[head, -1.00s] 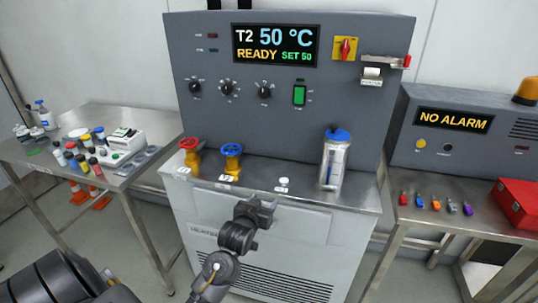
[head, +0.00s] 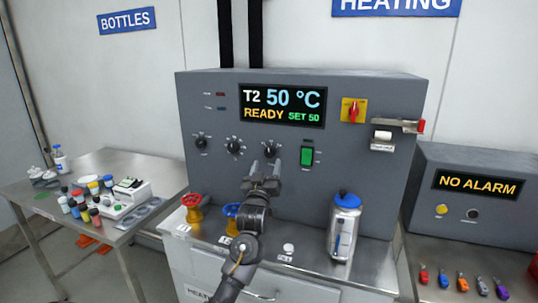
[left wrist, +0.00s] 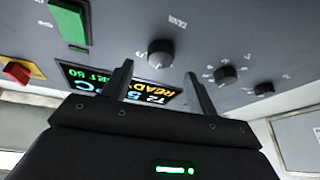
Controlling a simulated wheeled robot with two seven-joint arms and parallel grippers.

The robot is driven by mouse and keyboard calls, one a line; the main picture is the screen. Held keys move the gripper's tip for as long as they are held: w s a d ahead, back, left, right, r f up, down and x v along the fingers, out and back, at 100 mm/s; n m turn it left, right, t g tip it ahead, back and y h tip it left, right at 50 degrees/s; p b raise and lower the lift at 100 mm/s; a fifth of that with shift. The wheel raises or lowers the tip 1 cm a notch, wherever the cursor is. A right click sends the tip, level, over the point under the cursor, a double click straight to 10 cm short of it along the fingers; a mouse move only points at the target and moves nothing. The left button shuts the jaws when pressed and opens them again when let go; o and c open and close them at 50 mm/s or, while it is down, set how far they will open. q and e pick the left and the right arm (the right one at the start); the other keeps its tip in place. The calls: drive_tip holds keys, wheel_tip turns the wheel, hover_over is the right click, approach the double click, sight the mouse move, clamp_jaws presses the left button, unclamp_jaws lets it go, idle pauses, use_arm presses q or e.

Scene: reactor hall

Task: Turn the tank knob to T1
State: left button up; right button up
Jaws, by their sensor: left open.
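The tank knob (head: 271,148) is the black dial on the grey panel nearest the green switch. It also shows in the left wrist view (left wrist: 160,50), with the word TANK beside it. My left gripper (head: 263,170) is open and empty, just below and in front of this knob in the head view. In the left wrist view the knob lies beyond and between its two fingers (left wrist: 158,72), apart from them. The display (head: 282,105) reads T2, 50 °C, READY, SET 50. The knob's pointer is too small to read surely. My right gripper is not in view.
Two more black knobs (head: 235,146) sit left of the tank knob, and a green switch (head: 307,156) sits right. Red (head: 193,205) and blue (head: 231,212) valves stand below, partly behind my arm. A blue-capped canister (head: 344,225) stands on the right ledge.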

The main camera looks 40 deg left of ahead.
sight(269, 154)
use_arm(q)
drive_tip(key=p+x, duration=0.1)
drive_tip(key=x, duration=0.2)
drive_tip(key=shift+w+a+r, duration=0.2)
drive_tip(key=shift+w+r, duration=0.05)
drive_tip(key=shift+w, duration=0.05)
drive_tip(key=shift+w+a, duration=0.2)
drive_tip(key=shift+w, duration=0.15)
drive_tip(key=c, duration=1)
